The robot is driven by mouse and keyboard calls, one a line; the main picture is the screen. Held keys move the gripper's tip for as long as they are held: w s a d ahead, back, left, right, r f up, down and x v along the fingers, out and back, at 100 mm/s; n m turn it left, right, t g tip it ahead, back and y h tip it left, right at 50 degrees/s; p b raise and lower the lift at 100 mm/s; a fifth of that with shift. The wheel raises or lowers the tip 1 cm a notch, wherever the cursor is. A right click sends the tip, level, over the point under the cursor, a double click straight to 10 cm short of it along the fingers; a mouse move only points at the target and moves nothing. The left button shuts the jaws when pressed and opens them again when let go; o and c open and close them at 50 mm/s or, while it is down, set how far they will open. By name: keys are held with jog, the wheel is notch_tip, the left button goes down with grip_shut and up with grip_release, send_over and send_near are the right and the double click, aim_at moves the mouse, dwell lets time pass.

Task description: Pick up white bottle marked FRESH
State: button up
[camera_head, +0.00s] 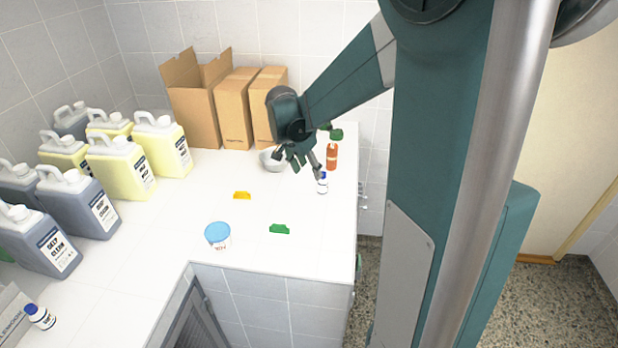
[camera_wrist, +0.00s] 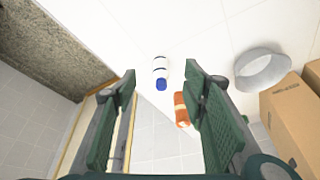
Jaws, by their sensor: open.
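A small white bottle with a blue cap (camera_head: 322,184) stands on the white counter near its right edge. Its label is too small to read in the head view. In the wrist view the same bottle (camera_wrist: 160,67) shows between the two fingers, beyond their tips, with dark bands on its white body. My gripper (camera_head: 304,164) is open and empty, above the counter and a little left of the bottle in the head view.
An orange bottle (camera_head: 332,155) stands just behind the white one. A grey bowl (camera_head: 272,161) is to the left, with cardboard boxes (camera_head: 233,108) behind. A blue-lidded tub (camera_head: 218,236) and green (camera_head: 280,229) and yellow (camera_head: 242,195) clips lie forward. Large jugs line the left.

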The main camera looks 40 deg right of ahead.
aim_at(323, 173)
jog(key=d+f+m, duration=0.1)
jog(key=d+f, duration=0.1)
jog(key=w+d+f+m+g, duration=0.1)
jog(key=d+f, duration=0.1)
jog(key=d, duration=0.1)
jog(key=w+d+f+m, duration=0.1)
jog(key=d+f, duration=0.1)
jog(key=d, duration=0.1)
jog(key=shift+w+f+m+h, duration=0.1)
jog(key=shift+w+m+h, duration=0.15)
jog(key=shift+m+h, duration=0.05)
jog(key=shift+x, duration=1.3)
jog(key=shift+s, duration=0.1)
jog(key=shift+p+x, duration=0.35)
jog(key=shift+x, duration=2.25)
jog(key=c, duration=1.1)
